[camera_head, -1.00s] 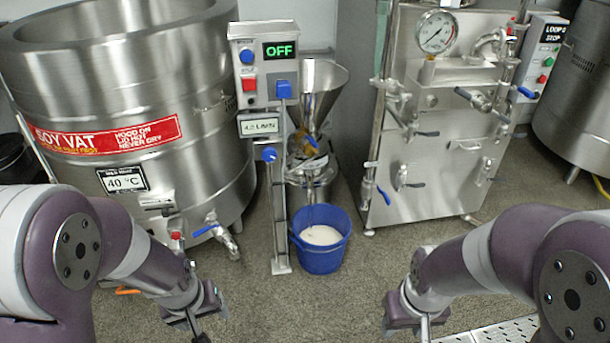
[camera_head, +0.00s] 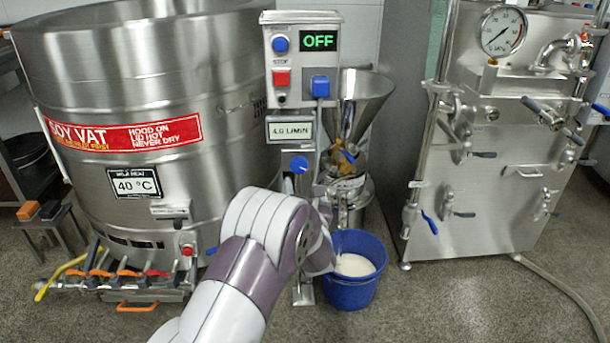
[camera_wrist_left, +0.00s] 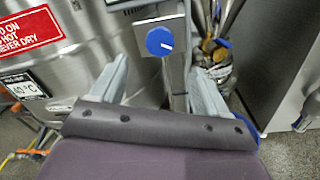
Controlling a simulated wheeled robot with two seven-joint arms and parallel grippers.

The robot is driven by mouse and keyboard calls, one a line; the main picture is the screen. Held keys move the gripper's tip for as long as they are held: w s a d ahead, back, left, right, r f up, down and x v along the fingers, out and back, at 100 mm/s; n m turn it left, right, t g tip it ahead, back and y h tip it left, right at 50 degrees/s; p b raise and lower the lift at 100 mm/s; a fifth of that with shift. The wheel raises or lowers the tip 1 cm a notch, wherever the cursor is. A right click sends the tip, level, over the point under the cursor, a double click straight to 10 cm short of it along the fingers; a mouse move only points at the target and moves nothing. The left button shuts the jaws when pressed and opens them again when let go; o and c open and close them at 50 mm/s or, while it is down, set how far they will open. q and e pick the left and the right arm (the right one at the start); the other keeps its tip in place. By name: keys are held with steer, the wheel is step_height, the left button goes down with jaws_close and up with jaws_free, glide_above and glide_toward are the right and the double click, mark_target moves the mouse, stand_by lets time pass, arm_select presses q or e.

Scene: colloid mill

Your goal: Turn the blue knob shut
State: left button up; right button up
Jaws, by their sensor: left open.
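The blue knob (camera_head: 299,164) is round with a white pointer mark. It sits on the post below the flow display (camera_head: 291,131). In the left wrist view the knob (camera_wrist_left: 159,41) lies ahead, between the lines of the two fingers and apart from them. My left gripper (camera_wrist_left: 158,88) is open and empty, with its fingers spread on either side of the post. In the head view my left gripper (camera_head: 320,205) is just below and right of the knob, mostly hidden behind my forearm. My right gripper is not in view.
The control box (camera_head: 304,60) above reads OFF. The soy vat (camera_head: 150,70) stands left, a steel machine with levers (camera_head: 500,190) right. Open floor lies in front of the machine.

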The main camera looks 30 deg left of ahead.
mark_target(299, 168)
arm_select(q)
steer(key=b+x, duration=0.1)
steer(key=x, duration=0.2)
steer(key=b+x, duration=0.1)
steer(key=x, duration=0.3)
steer(key=shift+w+a+f, duration=0.2)
steer(key=shift+w+f, duration=0.05)
steer(key=shift+w+a+r, duration=0.15)
steer(key=shift+w+a, duration=0.15)
steer(key=shift+w, duration=0.15)
steer(key=c, duration=1.1)
